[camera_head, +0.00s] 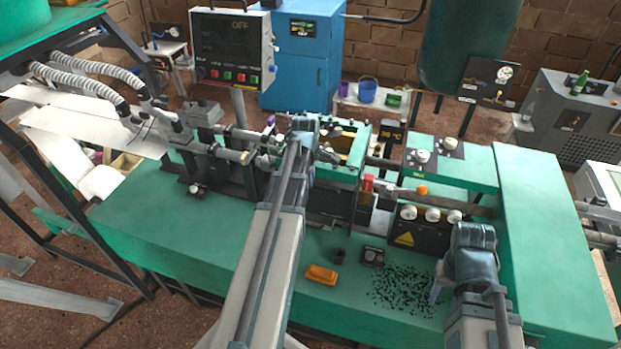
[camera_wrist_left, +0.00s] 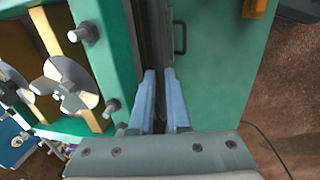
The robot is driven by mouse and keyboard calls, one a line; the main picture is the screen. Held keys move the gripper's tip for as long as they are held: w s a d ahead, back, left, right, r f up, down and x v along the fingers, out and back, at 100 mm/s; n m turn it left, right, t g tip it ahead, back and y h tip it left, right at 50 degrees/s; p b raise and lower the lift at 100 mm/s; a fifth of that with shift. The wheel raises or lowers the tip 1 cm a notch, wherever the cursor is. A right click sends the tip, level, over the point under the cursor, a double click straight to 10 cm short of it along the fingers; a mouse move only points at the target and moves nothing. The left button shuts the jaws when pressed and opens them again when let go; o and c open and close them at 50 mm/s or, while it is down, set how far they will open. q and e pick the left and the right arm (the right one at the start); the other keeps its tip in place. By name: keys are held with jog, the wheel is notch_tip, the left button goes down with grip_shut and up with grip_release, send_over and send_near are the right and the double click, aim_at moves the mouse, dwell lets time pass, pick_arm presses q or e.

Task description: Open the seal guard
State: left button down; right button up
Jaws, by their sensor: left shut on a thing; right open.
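A dark panel with a black handle (camera_wrist_left: 181,38), which I take for the seal guard, shows nearly edge-on in the left wrist view. In the head view a dark panel (camera_head: 330,203) stands upright at the front of the machine, partly behind my left arm. My left gripper (camera_wrist_left: 160,73) is at this panel, just below the handle in the wrist picture, and is shut on a narrow dark part there. The exact contact is hard to see. In the head view its fingers are hidden by its own wrist. My right gripper (camera_head: 438,283) is open and empty above the green bench.
The green bench (camera_head: 200,243) bears an orange block (camera_head: 321,274), a small black box (camera_head: 372,256) and scattered dark bits (camera_head: 402,290). A black knob box (camera_head: 425,228) stands to the right. A green frame (camera_wrist_left: 88,20) with bolts and discs lies close beside the left fingers.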

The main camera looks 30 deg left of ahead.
pick_arm(q)
notch_tip(320, 180, down, 4)
jog(key=b, duration=0.3)
jog(key=shift+f, duration=0.25)
jog(key=c, duration=0.9)
grip_release()
jog(key=r+p, duration=0.4)
jog(key=s+r+p, duration=0.1)
jog(key=r+p, duration=0.4)
jog(key=s+r+p, duration=0.1)
jog(key=r+p, duration=0.3)
jog(key=shift+s+d+r, duration=0.25)
jog(key=shift+d, duration=0.1)
